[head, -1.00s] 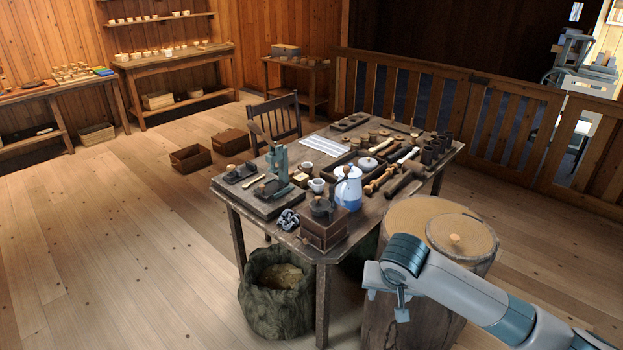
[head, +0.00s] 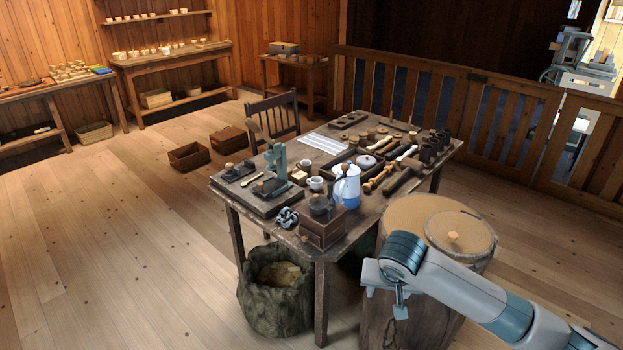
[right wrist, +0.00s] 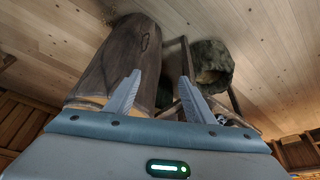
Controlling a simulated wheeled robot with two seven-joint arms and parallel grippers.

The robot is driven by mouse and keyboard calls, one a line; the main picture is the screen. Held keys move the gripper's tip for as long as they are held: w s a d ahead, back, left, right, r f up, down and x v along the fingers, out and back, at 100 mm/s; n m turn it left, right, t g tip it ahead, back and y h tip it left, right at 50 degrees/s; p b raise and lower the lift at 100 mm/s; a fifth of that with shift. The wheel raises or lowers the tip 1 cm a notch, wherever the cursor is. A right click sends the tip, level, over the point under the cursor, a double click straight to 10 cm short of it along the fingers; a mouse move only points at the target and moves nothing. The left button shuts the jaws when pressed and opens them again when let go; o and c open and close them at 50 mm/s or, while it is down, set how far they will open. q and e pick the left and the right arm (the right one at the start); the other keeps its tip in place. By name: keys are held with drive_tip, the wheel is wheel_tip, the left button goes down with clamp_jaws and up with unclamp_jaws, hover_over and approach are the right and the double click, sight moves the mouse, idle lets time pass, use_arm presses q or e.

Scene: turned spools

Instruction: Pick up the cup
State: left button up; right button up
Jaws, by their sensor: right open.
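A small white cup (head: 315,183) stands upright on the wooden table (head: 368,215), left of a white and blue jug (head: 346,188) and behind a dark grinder-like box (head: 322,228). My right gripper (head: 400,300) hangs low in front of the tree stump, right of the table and well away from the cup. In the right wrist view its two fingers (right wrist: 160,92) are apart with nothing between them. The cup cannot be made out in that view. My left gripper is not in view.
A green press (head: 277,160) stands left of the cup. Tools and spools crowd the table's right half. A stump (head: 400,213) stands close to my right arm; a sack (head: 275,295) sits by the table's front leg. The floor to the left is mostly clear.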

drive_tip(key=shift+c, duration=0.4)
drive_tip(key=shift+c, duration=0.7)
wheel_tip(320, 180, down, 24)
drive_tip(key=y+b, duration=0.2)
drive_tip(key=b, duration=0.1)
drive_tip(key=s+d+f+b, duration=0.1)
drive_tip(key=s+d+f, duration=0.1)
drive_tip(key=s+f, duration=0.35)
drive_tip(key=s+d+f+n, duration=0.1)
drive_tip(key=s+f, duration=0.1)
drive_tip(key=f, duration=0.6)
drive_tip(key=s+d+f+b, duration=0.1)
drive_tip(key=s+d+f, duration=0.15)
drive_tip(key=f, duration=0.45)
drive_tip(key=s+d+f+n+g+b, duration=0.1)
drive_tip(key=s+f, duration=0.7)
drive_tip(key=s, duration=0.3)
drive_tip(key=s+d+f+n+g, duration=0.1)
drive_tip(key=s+f, duration=0.6)
drive_tip(key=s, duration=0.3)
drive_tip(key=s+f+n, duration=0.1)
drive_tip(key=s+f, duration=0.2)
drive_tip(key=s, duration=0.9)
drive_tip(key=s+f+n+g+h+b, duration=0.1)
drive_tip(key=s+f, duration=0.2)
drive_tip(key=s, duration=0.9)
drive_tip(key=shift+f, duration=0.4)
